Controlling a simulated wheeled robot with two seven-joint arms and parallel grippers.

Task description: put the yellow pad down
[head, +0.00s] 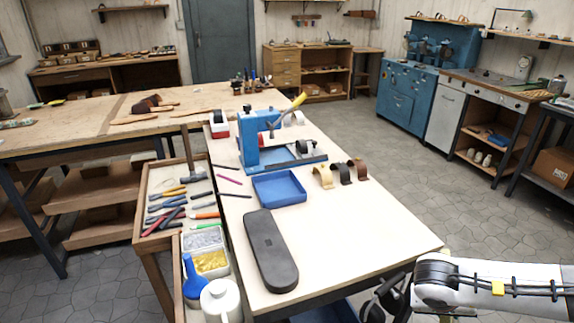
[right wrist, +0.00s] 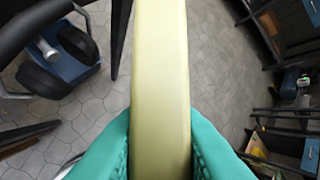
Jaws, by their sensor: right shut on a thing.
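The yellow pad (right wrist: 160,60) shows in the right wrist view as a long pale yellow block running upward from between the fingers. My right gripper (right wrist: 160,120) is shut on it, with a teal finger pressed on each side. Tiled floor lies behind the pad in that view. In the head view my right arm comes in at the lower right, beside the workbench (head: 370,225); I cannot make out the pad there. My left gripper is not in view.
On the workbench are a long dark grey pad (head: 270,250), an empty blue tray (head: 279,188), a blue machine (head: 262,140) and several arched straps (head: 345,173). A tool tray (head: 150,215) adjoins its left side. The bench's front right top is clear.

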